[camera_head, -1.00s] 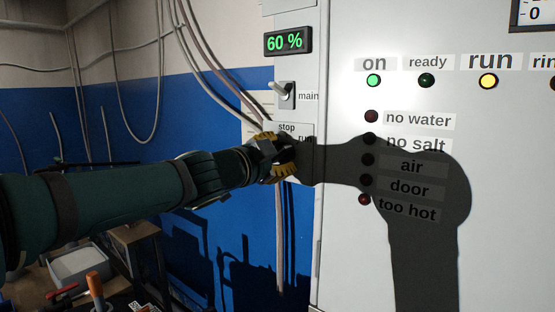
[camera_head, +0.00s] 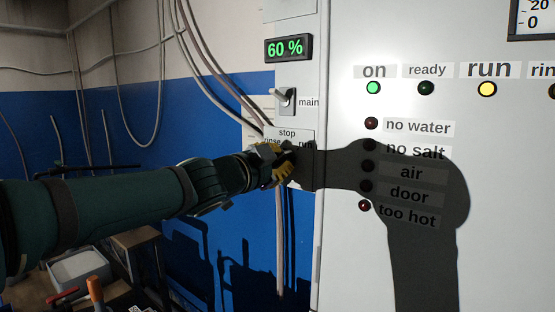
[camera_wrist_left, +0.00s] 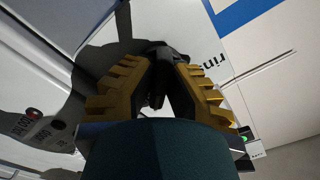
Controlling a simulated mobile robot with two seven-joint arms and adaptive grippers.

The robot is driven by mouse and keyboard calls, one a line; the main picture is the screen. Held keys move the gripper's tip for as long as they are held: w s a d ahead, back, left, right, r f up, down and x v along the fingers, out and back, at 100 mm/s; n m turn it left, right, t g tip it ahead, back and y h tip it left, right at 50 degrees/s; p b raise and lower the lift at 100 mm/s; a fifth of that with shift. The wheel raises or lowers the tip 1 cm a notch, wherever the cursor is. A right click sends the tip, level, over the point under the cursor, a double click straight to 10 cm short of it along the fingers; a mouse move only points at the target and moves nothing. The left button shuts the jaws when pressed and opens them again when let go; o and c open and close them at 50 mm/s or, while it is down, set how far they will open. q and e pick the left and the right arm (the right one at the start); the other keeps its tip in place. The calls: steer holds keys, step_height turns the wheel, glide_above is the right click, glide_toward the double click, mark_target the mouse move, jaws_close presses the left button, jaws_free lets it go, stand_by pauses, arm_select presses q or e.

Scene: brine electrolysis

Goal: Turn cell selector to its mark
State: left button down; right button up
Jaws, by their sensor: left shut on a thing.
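The cell selector is a dark knob on the narrow side panel, below the main switch, with the labels stop, rinse and run (camera_head: 287,133) around it. My left gripper (camera_head: 278,160) is at the knob and largely covers it in the head view. In the left wrist view, the two yellow-padded fingers (camera_wrist_left: 160,85) are closed on the dark knob (camera_wrist_left: 158,58) from both sides. Part of the rinse label shows beside them. Which mark the knob points to is hidden. My right gripper is not in view.
The main switch (camera_head: 283,97) and the 60 % display (camera_head: 289,47) are just above. The white cabinet front (camera_head: 500,180) to the right has lit on and run lamps, and my arm's shadow. Cables (camera_head: 205,70) hang left of the panel.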

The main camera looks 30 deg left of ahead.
arm_select(q)
steer(key=shift+d+r+n+p, duration=0.1)
steer(key=shift+r+n+p, duration=0.05)
steer(key=shift+n+p, duration=0.45)
steer(key=n+p, duration=0.2)
steer(key=n, duration=0.1)
steer(key=shift+n, duration=0.3)
steer(key=shift+n+p, duration=1.05)
steer(key=shift+n, duration=1.05)
steer(key=c, duration=1)
jaws_free()
steer(key=shift+w, duration=0.1)
